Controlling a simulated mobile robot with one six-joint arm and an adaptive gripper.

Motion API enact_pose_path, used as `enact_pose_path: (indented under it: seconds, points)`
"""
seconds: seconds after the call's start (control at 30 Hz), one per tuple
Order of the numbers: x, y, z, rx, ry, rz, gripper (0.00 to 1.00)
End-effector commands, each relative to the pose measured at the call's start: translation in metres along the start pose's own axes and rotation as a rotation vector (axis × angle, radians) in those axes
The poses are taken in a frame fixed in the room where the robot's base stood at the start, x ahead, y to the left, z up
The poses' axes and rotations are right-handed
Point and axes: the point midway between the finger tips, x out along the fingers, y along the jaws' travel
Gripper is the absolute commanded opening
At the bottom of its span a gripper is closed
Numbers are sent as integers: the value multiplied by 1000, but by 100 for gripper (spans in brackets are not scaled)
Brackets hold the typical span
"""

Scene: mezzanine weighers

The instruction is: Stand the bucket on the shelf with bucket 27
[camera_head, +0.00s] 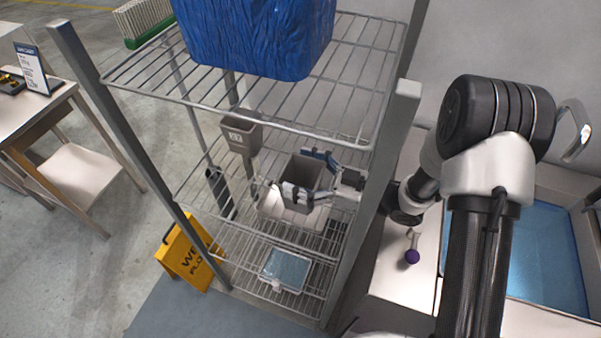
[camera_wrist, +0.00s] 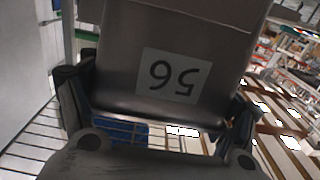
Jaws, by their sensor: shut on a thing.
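A grey bucket (camera_head: 301,171) is held in my gripper (camera_head: 308,176) inside the wire rack, below the top shelf. Its fingers clasp the bucket from two sides. In the wrist view, the bucket (camera_wrist: 120,65) fills the upper middle, with an upside-down label that looks like 56, between my fingers (camera_wrist: 155,112). Another grey-brown bucket (camera_head: 240,141) with a pale label, apparently 27, stands at the left of the middle level. The held bucket is to its right and apart from it. Whether the held bucket's base touches the wire shelf (camera_head: 256,238) is hard to tell.
A blue crate-like bin (camera_head: 255,35) sits on the top shelf, above my gripper. A pale pan (camera_head: 285,212) lies below the held bucket. A dark cylinder (camera_head: 220,192) is at left. A blue-topped box (camera_head: 286,270) sits lower. The rack's right post (camera_head: 372,200) is beside my arm.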

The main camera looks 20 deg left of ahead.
Motion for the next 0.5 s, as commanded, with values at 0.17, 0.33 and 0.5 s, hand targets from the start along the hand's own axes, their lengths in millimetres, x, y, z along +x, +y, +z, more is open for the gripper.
enact_pose_path:
  seconds: [0.17,0.33,0.5]
  points:
    - [0,0,3,0,2,0,16]
    - [0,0,3,1,0,0,90]
    - [0,0,3,1,0,0,100]
